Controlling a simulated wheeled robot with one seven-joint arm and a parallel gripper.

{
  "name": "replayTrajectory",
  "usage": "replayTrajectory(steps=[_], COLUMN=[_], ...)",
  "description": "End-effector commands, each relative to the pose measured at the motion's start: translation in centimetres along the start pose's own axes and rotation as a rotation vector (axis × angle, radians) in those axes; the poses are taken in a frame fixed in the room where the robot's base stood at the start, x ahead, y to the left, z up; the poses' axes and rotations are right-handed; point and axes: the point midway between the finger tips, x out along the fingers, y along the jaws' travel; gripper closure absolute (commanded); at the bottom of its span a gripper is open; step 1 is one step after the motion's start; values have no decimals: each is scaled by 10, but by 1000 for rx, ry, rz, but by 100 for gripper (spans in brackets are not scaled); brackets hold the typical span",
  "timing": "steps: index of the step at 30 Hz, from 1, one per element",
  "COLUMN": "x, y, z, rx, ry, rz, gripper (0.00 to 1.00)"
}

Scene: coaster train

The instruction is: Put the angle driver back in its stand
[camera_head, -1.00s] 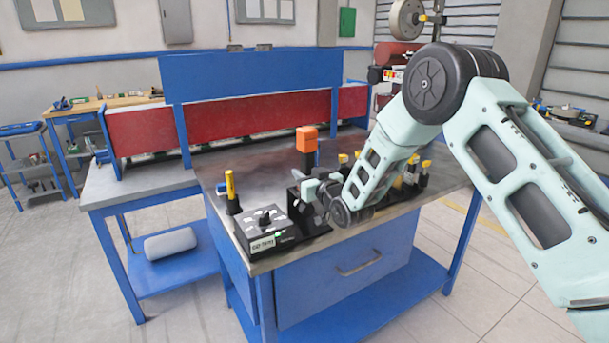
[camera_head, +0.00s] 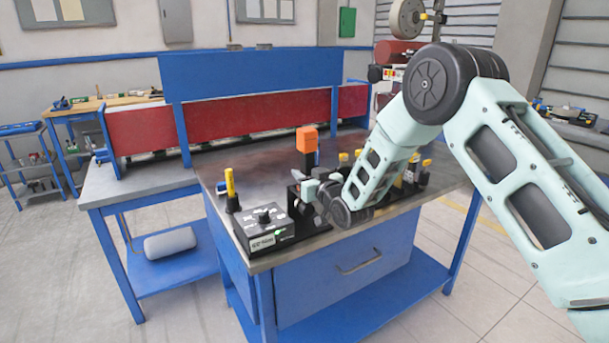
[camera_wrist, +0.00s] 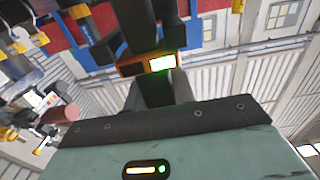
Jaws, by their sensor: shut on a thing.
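The angle driver (camera_head: 307,141) shows its orange top and dark upright body behind and above my gripper in the camera_head view. My gripper (camera_head: 306,189) is shut on it, low over the front of the workbench. A black stand (camera_head: 296,209) is right at the gripper, beside the control box. The driver's lower end is hidden, so I cannot tell whether it sits in the stand. In the wrist view, the dark driver (camera_wrist: 150,61) with an orange band and a lit green display is in front of the gripper.
A black control box (camera_head: 262,229) with a knob stands at the bench's front left corner. A yellow-handled tool (camera_head: 230,186) stands upright behind it. The bench top (camera_head: 262,168) is clear towards the back.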

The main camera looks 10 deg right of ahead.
Motion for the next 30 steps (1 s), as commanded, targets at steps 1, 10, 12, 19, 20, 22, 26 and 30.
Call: replayTrajectory(steps=[1,10,12,19,20,22,26,30], x=[1,1,1,1,1,1,1,1], y=[0,0,0,0,0,0,0,0], z=[-3,0,1,4,4,5,6,6], rx=[-1,-1,-1,-1,-1,-1,-1,-1], ry=[9,9,9,9,9,9,9,6], rz=[0,0,0,0,0,0,0,0], gripper=[100,100,100,100,100,100,69,49])
